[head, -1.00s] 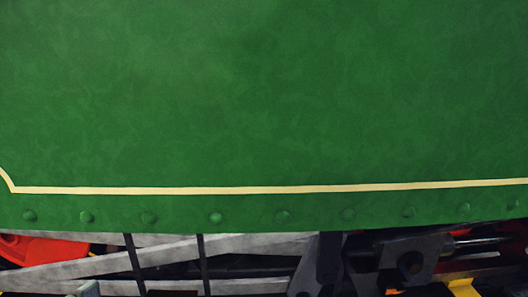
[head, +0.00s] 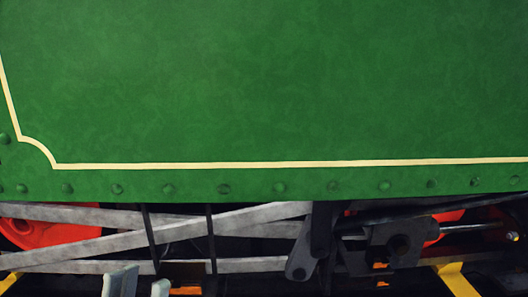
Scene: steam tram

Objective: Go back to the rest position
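My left gripper (head: 141,286) shows only as two pale grey fingertips at the bottom edge of the head view, left of the middle. The fingertips stand apart, and I see nothing between them but the dark background. The rest of this gripper is cut off by the frame. My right gripper is not in view. The green side panel (head: 270,85) of the steam tram fills most of the view, with a cream line and a row of rivets along its lower part.
Below the panel run grey metal rods (head: 180,232) and a dark linkage block (head: 385,250). A red wheel part (head: 40,234) shows at the left. A yellow bar (head: 457,280) stands at the lower right. Little free room shows.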

